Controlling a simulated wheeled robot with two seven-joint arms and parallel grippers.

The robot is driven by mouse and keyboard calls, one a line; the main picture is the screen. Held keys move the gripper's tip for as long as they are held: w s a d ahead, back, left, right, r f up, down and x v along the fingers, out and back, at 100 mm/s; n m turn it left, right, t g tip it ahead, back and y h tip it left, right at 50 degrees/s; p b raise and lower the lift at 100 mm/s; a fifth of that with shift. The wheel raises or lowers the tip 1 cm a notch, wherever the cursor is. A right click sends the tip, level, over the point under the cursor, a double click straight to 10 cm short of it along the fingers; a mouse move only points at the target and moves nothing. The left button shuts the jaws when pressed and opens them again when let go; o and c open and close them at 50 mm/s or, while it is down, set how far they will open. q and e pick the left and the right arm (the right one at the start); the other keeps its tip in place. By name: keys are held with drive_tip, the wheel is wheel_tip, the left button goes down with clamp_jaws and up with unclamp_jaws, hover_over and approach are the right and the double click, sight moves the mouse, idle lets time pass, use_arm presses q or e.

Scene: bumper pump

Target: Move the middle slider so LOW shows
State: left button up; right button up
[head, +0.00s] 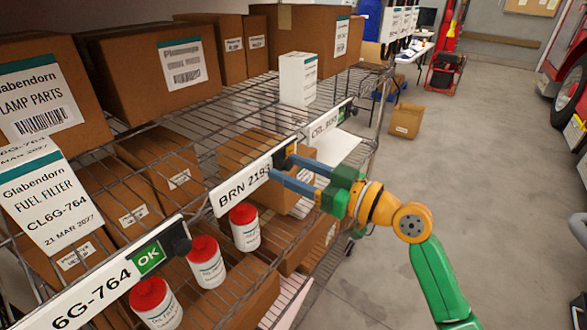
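The middle label strip (241,187) reads BRN 2193 on the front edge of the wire shelf. Its black slider (280,158) sits at the strip's right end, and no OK or LOW word can be read beside it. My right gripper (281,165) reaches in from the right with its two blue fingers apart at this slider. The fingertips partly cover the slider, so I cannot tell whether they press on it. My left gripper is not in view.
The near strip (92,291) shows a green OK beside its black slider (181,238). A far strip (324,124) is partly readable. Red-capped white bottles (207,263) stand below the strips. Cardboard boxes (160,68) fill the shelves. Open floor (480,180) lies to the right.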

drive_tip(key=shift+d+f, duration=0.15)
drive_tip(key=shift+d, duration=0.2)
drive_tip(key=b+v, duration=0.3)
drive_tip(key=v, duration=0.3)
drive_tip(key=shift+s+d, duration=0.15)
drive_tip(key=shift+s, duration=0.15)
